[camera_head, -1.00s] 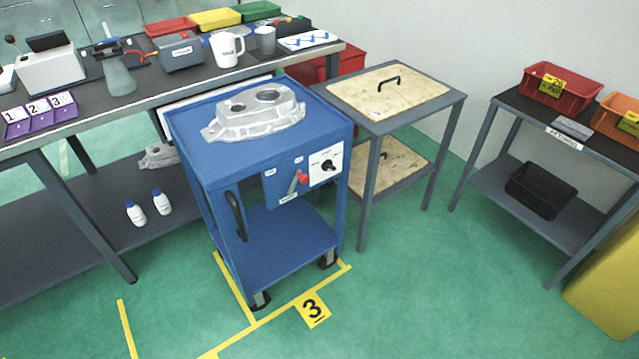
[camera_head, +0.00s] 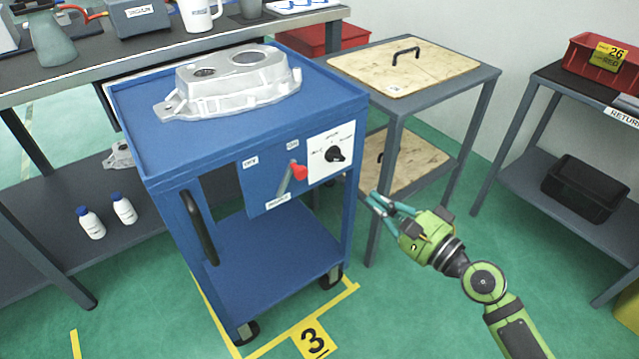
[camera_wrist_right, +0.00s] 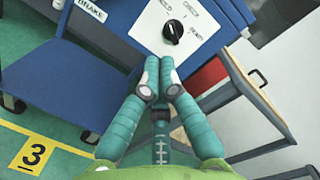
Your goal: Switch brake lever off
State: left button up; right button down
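The brake lever (camera_head: 299,172) has a red knob on a short grey stem. It sits on the blue front panel of a blue cart (camera_head: 160,160), above a label that reads BRAKE. It tilts up to the right, towards the ON label (camera_head: 292,144); the OFF label (camera_head: 250,162) is up to its left. My right gripper (camera_head: 371,199) is to the right of and below the lever, apart from it. In the wrist view its fingertips (camera_wrist_right: 158,62) are close together with nothing between them, below the dial. The lever's knob is not seen there. My left gripper is not in view.
A black rotary dial (camera_head: 334,154) on a white plate is right of the lever. A grey casting (camera_head: 235,82) lies on the cart top. A cart handle (camera_head: 200,228) projects at the left. A grey table (camera_head: 482,77) with wooden boards stands close to the right.

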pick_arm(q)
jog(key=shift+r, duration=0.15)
pick_arm(e)
jog(key=shift+s+a+r, duration=0.1)
jog(key=shift+s+r, duration=0.05)
jog(key=shift+r, duration=0.1)
pick_arm(q)
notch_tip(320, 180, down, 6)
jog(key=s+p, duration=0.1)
jog(key=p, duration=0.1)
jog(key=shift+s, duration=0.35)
pick_arm(e)
jog(key=w+a+r, duration=0.1)
jog(key=w+a, duration=0.4)
jog(key=a, duration=0.5)
jog(key=shift+w+r, duration=0.25)
jog(key=shift+w, duration=0.15)
pick_arm(q)
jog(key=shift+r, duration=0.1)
jog(key=shift+p, duration=0.45)
pick_arm(e)
jog(key=shift+r, duration=0.15)
